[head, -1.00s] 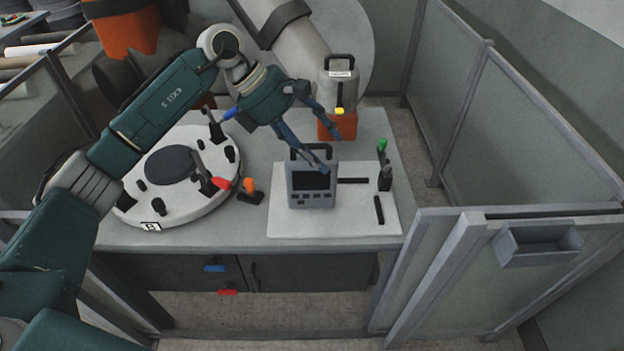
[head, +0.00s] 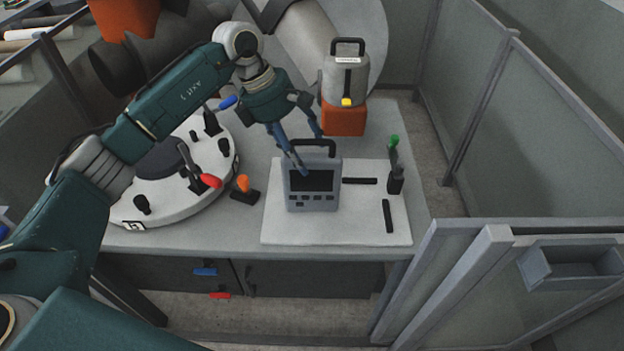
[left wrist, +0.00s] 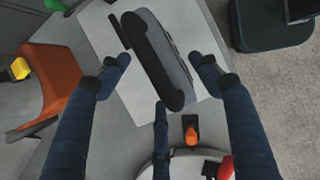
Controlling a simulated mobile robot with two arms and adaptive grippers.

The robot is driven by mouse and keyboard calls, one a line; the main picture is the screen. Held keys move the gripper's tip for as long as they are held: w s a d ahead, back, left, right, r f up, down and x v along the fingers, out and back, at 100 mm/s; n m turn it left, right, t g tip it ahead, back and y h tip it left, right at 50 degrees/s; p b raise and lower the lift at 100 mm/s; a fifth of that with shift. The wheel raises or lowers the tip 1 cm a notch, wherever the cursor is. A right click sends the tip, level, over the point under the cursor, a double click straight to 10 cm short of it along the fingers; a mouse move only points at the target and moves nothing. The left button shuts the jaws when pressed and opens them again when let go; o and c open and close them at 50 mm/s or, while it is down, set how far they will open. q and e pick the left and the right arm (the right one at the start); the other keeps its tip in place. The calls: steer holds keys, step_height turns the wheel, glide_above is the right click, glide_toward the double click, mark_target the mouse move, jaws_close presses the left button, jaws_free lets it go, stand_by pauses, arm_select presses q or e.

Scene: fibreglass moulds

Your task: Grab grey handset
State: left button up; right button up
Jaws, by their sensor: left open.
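The grey handset (head: 313,203) is a boxy device with a dark screen, small buttons and a black handle on top. It stands upright on a white mat (head: 280,229). My left gripper (head: 308,152) is open and empty, pointing down at the handle's left side in the head view. In the left wrist view the handset (left wrist: 178,62) is seen from above, between the spread fingers of the left gripper (left wrist: 163,72), with no clear contact. A third finger points at its near end. My right gripper is not in view.
A round white fixture (head: 215,185) with black clamps is on the left. An orange-topped lever (head: 243,186) stands beside the mat. A grey canister (head: 345,85) on an orange block (head: 343,118) is behind. A green-topped clamp (head: 395,175) is right; glazed panels (head: 540,140) enclose that side.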

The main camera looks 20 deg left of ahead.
mark_target(312, 167)
arm_select(q)
steer(key=shift+d+f, duration=0.1)
steer(key=shift+f, duration=0.2)
steer(key=shift+d+f+p, duration=0.2)
steer(key=shift+f+p, duration=0.05)
steer(key=shift+p, duration=0.05)
steer(key=p+x, duration=0.2)
steer(key=x, duration=0.1)
steer(key=shift+d+f, duration=0.15)
steer(key=shift+f, duration=0.15)
steer(key=shift+d+f, duration=0.15)
steer(key=shift+f, duration=0.35)
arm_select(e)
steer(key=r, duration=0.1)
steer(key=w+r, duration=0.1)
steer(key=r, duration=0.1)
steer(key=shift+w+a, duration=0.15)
arm_select(q)
jaws_close()
steer(key=shift+w, duration=0.1)
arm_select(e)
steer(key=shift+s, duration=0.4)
